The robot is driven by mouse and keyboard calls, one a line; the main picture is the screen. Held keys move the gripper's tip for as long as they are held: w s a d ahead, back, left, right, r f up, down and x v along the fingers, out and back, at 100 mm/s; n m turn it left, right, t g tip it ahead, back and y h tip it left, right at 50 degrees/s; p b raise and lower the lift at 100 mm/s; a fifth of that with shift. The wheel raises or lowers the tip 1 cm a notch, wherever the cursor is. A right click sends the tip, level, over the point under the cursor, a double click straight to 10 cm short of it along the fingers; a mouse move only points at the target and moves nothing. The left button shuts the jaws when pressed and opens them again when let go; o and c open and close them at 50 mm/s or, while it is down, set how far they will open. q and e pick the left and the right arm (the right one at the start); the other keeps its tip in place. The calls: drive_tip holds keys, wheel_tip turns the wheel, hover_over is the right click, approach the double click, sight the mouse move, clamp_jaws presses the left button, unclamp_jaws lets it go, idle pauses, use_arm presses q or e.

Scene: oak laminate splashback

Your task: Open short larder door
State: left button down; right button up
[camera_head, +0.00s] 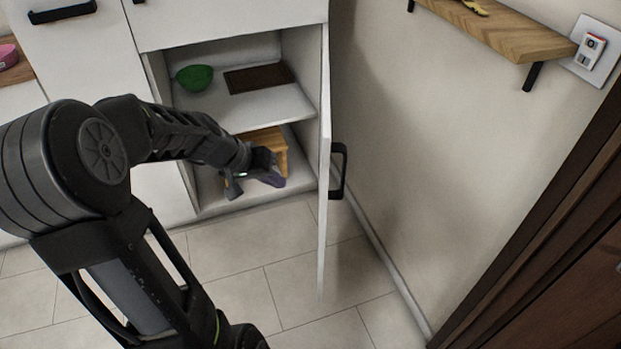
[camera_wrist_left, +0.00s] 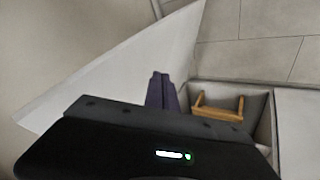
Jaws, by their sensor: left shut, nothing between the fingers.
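The short larder door (camera_head: 325,150) stands wide open in the head view, swung out toward me on its right-hand hinge. Its black handle (camera_head: 339,171) is on the face turned to the right wall. The door (camera_wrist_left: 120,75) also shows as a pale panel at the left of the left wrist view. My left gripper (camera_head: 272,179) is shut and empty, in front of the lower part of the open cabinet, left of the door. Its purple fingers (camera_wrist_left: 161,92) are together in the left wrist view. I cannot see my right gripper.
Inside the cabinet, a green bowl (camera_head: 195,77) and a dark brown board (camera_head: 258,78) lie on the shelf (camera_head: 230,108). A wooden item (camera_head: 270,142) stands below. The right wall (camera_head: 400,130) is close to the door. The tiled floor (camera_head: 290,280) is clear.

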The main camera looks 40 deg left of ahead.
use_arm(q)
drive_tip(key=shift+s+a+r, duration=0.1)
drive_tip(key=shift+a+r, duration=0.15)
drive_tip(key=shift+r, duration=0.25)
drive_tip(key=shift+a+r, duration=0.2)
drive_tip(key=shift+r, duration=0.25)
drive_tip(key=shift+f, duration=0.15)
drive_tip(key=w+d+f, duration=0.5)
drive_tip(key=w+f, duration=0.2)
drive_tip(key=w, duration=0.1)
drive_tip(key=shift+f, duration=0.4)
drive_tip(key=shift+d, duration=0.1)
